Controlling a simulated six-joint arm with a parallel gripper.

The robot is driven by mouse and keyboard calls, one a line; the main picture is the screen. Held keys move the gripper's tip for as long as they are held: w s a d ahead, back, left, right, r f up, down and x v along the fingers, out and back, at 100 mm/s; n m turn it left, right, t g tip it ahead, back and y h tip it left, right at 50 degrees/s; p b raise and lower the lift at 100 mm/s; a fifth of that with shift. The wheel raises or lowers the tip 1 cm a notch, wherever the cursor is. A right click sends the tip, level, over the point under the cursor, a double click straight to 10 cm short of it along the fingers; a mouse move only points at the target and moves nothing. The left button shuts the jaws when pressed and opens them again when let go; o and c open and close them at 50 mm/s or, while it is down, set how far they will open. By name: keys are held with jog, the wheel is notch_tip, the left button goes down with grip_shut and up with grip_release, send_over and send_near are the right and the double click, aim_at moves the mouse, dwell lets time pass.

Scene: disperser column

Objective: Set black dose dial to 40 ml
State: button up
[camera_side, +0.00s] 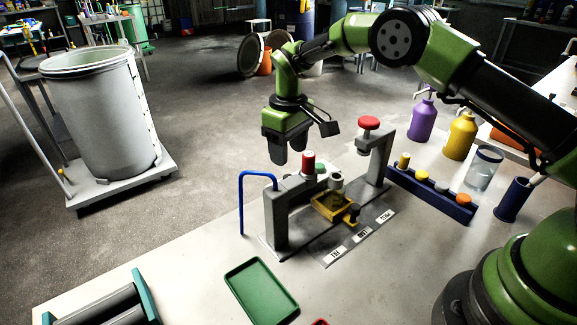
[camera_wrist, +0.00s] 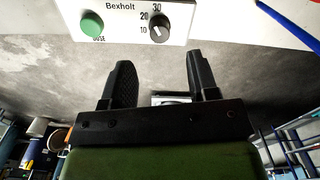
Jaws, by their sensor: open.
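The black dose dial (camera_wrist: 160,28) is on a white panel (camera_wrist: 110,12) at the top of the wrist view. Printed marks 10, 20 and 30 show around its left and upper sides. A pale pointer line shows on its face, but I cannot tell its exact setting. A green button (camera_wrist: 92,24) labelled DOSE sits to the left of the dial. My gripper (camera_wrist: 160,62) is open and empty, its two fingers apart just below the panel, with the dial roughly between them in the picture. In the side view my gripper (camera_side: 288,155) hangs above the bench fixture; I cannot make out the dial there.
A red-topped cylinder (camera_side: 308,165) and a post with a red knob (camera_side: 368,123) stand near my gripper. A blue bent tube (camera_side: 242,195) rises at the left. A yellow tray (camera_side: 331,208) sits in the fixture. A green tray (camera_side: 260,290) lies in front.

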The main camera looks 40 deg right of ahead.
aim_at(290, 174)
jog(key=shift+r, duration=1.65)
notch_tip(290, 174, down, 10)
jog(key=n, duration=0.6)
jog(key=shift+s+d, duration=0.1)
jog(key=shift+s, duration=0.05)
jog(key=c, duration=0.9)
